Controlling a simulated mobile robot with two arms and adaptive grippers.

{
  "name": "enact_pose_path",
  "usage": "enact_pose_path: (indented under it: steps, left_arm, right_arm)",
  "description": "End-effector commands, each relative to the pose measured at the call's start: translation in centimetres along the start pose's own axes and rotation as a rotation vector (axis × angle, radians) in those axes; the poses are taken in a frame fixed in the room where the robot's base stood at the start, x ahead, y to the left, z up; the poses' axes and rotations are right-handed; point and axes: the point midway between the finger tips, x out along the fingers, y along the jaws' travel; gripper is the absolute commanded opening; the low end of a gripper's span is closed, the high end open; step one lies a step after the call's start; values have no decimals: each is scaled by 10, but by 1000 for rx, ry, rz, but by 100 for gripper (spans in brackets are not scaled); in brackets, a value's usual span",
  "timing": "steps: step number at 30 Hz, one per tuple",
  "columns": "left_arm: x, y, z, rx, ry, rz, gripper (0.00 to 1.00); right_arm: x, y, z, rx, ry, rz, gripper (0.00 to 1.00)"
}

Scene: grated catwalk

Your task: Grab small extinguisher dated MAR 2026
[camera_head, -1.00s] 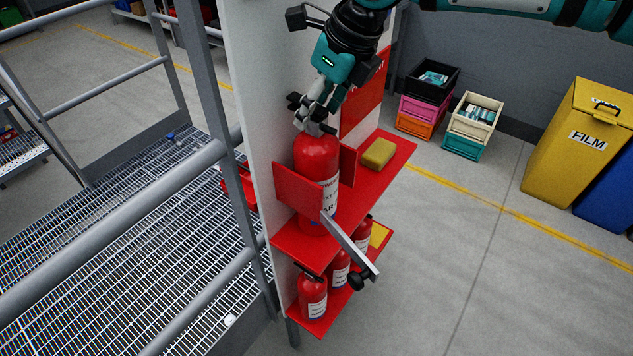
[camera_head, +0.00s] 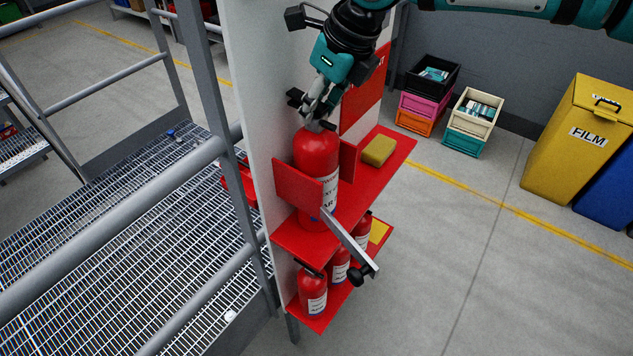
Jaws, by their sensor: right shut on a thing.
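My right gripper (camera_head: 317,118) reaches down from above and is shut on the top of the large red extinguisher (camera_head: 316,152). This extinguisher stands upright at the upper red shelf (camera_head: 372,180), between red side plates. The front plate (camera_head: 297,186) hides part of its white label; only a few letters, ending "AR", show. On the lower red shelf (camera_head: 310,324) are small red extinguishers: a front one (camera_head: 311,285), a middle one (camera_head: 339,258) and a rear one (camera_head: 364,226), partly hidden. Their label dates are too small to read. My left gripper is out of view.
A metal bar with a black knob (camera_head: 346,243) sticks out in front of the shelves. A yellow sponge-like block (camera_head: 379,151) lies on the upper shelf. A white panel (camera_head: 262,100) backs the shelves.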

Motion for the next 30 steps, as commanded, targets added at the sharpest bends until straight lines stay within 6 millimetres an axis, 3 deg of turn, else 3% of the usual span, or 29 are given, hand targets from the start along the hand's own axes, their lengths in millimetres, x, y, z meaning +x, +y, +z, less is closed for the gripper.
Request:
enact_pose_path:
  steps: [16,26,30]
  left_arm:
    - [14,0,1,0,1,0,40]
    - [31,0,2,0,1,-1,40]
    - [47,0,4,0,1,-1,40]
  right_arm:
    - [-17,0,10,-1,-15,-3,0]
    - [-28,-1,-23,0,-15,-4,0]
    - [-37,-1,-50,2,-15,-3,0]
